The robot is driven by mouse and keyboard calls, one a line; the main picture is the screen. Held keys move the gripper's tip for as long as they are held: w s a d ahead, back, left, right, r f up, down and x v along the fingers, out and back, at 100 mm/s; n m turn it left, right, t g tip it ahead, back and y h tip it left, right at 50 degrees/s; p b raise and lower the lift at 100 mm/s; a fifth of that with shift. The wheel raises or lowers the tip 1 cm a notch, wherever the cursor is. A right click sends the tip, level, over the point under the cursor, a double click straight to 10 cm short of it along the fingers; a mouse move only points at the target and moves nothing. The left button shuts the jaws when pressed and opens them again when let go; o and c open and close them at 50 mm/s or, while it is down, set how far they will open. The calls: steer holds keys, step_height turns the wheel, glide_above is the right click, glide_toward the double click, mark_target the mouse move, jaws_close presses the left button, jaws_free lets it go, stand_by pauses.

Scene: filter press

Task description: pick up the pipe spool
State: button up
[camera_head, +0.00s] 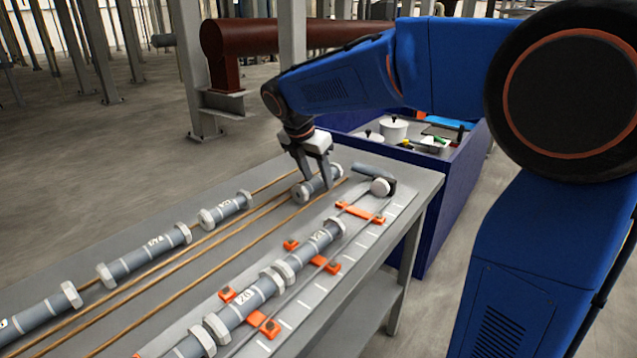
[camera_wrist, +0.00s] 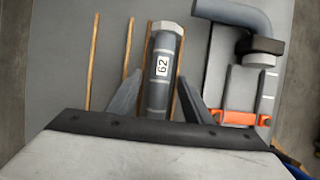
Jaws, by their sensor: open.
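The pipe spool (camera_head: 306,191) is a short grey pipe with a pale hexagonal flange, lying at the far end of the row on the grey table. In the wrist view the spool (camera_wrist: 163,65) carries a white label that seems to read 62. My gripper (camera_head: 318,184) is over the spool with its fingers pointing down. In the wrist view my open gripper (camera_wrist: 159,84) has one finger on each side of the pipe, with small gaps visible. The spool's near end is hidden behind the gripper body.
Other grey spools (camera_head: 145,252) lie to the left along thin wooden strips (camera_head: 200,275). Joined spools (camera_head: 245,297) rest on a rail with orange clamps (camera_head: 360,212). A grey elbow (camera_head: 375,184) is close to the right. A blue bin (camera_head: 450,200) stands behind the table.

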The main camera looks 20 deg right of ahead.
jaws_close()
steer(key=shift+r, duration=0.1)
